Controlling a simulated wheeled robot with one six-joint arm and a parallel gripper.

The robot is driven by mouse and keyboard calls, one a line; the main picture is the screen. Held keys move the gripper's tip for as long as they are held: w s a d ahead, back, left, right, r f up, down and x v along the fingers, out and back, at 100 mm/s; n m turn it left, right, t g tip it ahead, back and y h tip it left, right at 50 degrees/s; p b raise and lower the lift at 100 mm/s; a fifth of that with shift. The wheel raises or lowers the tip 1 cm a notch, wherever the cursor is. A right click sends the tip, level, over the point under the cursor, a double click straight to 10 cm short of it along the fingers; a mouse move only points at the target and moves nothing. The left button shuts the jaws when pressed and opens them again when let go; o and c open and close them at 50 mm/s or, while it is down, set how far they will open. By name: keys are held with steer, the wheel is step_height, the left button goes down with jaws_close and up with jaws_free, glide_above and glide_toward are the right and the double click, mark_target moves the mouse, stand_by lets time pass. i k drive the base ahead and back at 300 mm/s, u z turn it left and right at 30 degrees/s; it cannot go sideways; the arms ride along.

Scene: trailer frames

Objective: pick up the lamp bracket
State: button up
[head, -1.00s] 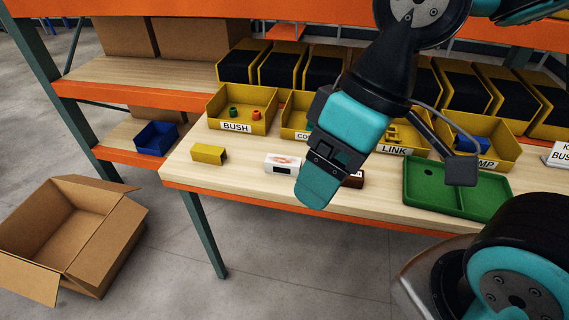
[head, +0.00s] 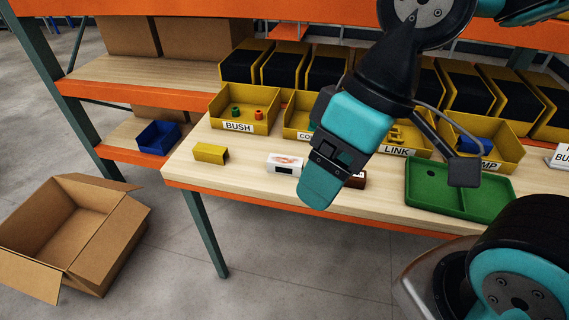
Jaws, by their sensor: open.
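A blue part (head: 474,145) lies in a yellow bin (head: 508,148) at the right of the bench; its label is partly hidden by my arm and shows only "MP". I cannot tell for certain whether this part is the lamp bracket. My gripper (head: 328,172) hangs in front of the middle of the bench, left of that bin and apart from it. It is open, and I see nothing held in it. It partly hides a dark brown item (head: 357,180) and the bin behind.
Yellow bins labelled BUSH (head: 238,127) and LINK (head: 397,151) stand along the bench (head: 235,178). A yellow block (head: 210,153), a white box (head: 285,164) and a green tray (head: 458,210) are nearer the front. An open cardboard box (head: 75,235) stands on the floor.

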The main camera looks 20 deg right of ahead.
mark_target(276, 162)
steer(key=u, duration=1.3)
steer(key=k, duration=1)
steer(key=z, duration=1.6)
steer(key=i, duration=1.2)
steer(key=u, duration=2)
